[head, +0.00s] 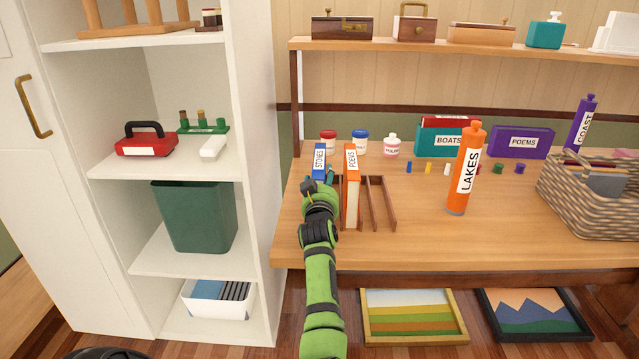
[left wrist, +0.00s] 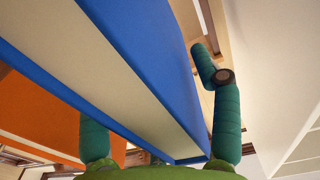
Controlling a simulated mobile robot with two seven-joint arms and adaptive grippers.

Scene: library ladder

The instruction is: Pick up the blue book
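The blue book (head: 319,162) stands upright at the left end of the table, with a white spine label that seems to read "STONES". My left gripper (head: 320,190) is in front of its lower part and hides it. In the left wrist view the blue book (left wrist: 165,75) fills the space between two teal fingers (left wrist: 160,130). The fingers are spread wide, one on each side; the right one lies close along the blue cover. The left one is partly hidden by the book, so I cannot tell whether it touches. My right gripper is not in view.
Small jars (head: 360,142) stand behind. An orange "LAKES" bottle-shaped item (head: 465,175) and a wicker basket (head: 590,200) are further right. A white shelf unit (head: 250,200) rises at left.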

